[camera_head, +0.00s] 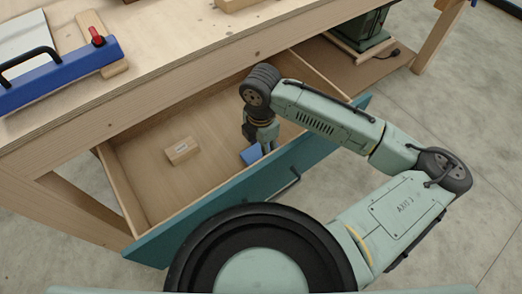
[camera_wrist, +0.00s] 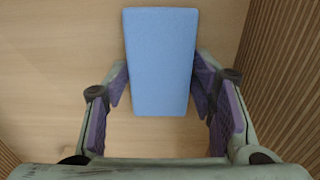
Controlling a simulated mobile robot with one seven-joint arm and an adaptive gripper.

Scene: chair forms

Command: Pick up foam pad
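The foam pad is a blue rectangular block (camera_wrist: 160,60), lying in the open drawer (camera_head: 160,250). In the head view the foam pad (camera_head: 251,154) shows near the drawer's teal front, partly hidden by my gripper. My gripper (camera_wrist: 160,92) is over it, with one purple-padded finger on each side of the pad. The fingers are spread apart. A narrow gap seems to show at each side, but I cannot tell for sure whether the pads touch the foam. In the head view my gripper (camera_head: 264,146) reaches down inside the drawer.
A small wooden block (camera_head: 182,151) with a label lies in the drawer, left of my gripper. The drawer walls and teal front surround my gripper. The workbench top (camera_head: 160,70) overhangs the drawer's back; a blue tool (camera_head: 60,80) lies on it.

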